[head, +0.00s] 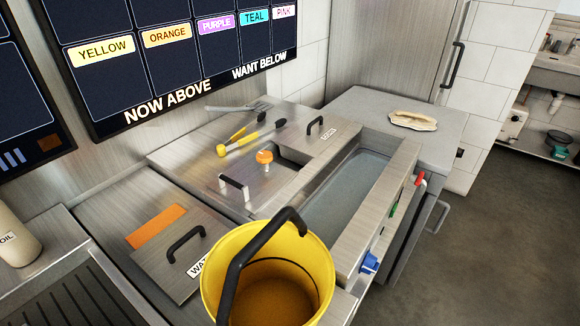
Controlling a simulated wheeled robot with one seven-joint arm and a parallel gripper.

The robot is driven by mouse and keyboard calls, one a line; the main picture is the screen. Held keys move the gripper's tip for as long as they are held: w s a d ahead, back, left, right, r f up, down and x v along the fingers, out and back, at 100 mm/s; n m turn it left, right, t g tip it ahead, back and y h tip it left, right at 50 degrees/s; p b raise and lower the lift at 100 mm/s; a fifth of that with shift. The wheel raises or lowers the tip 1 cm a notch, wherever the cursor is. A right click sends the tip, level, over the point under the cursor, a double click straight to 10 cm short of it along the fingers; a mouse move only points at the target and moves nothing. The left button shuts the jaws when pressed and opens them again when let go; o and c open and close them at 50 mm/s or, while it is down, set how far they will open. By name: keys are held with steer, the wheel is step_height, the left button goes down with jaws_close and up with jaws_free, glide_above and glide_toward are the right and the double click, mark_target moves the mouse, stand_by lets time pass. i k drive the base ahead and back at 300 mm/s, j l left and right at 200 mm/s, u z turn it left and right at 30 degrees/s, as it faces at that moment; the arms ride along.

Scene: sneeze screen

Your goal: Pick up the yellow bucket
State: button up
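The yellow bucket (293,251) is large in the lower middle of the head view, its lower part cut off by the bottom edge. It is open at the top and looks empty inside, with a darker yellow-brown bottom. A thick black handle (246,252) arches over its left side. The bucket overlaps the front edge of the steel counter in the picture; what it rests on is hidden. My gripper is not in view, and nothing is seen holding the bucket.
The steel counter (160,187) behind carries black-handled lids (186,243), yellow-handled tools (240,143), an orange knob (264,157) and an orange strip (156,227). A long sunken basin (345,190) lies right of these. A bottle (14,237) stands far left. Floor (490,240) at right is clear.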

mark_target(276, 271)
steer(key=l+u, duration=0.3)
steer(key=l, duration=0.3)
steer(key=l+u, duration=0.15)
steer(key=u, duration=1.5)
steer(key=k+l+u, duration=0.1)
steer(key=k+u, duration=0.2)
steer(key=k, duration=0.25)
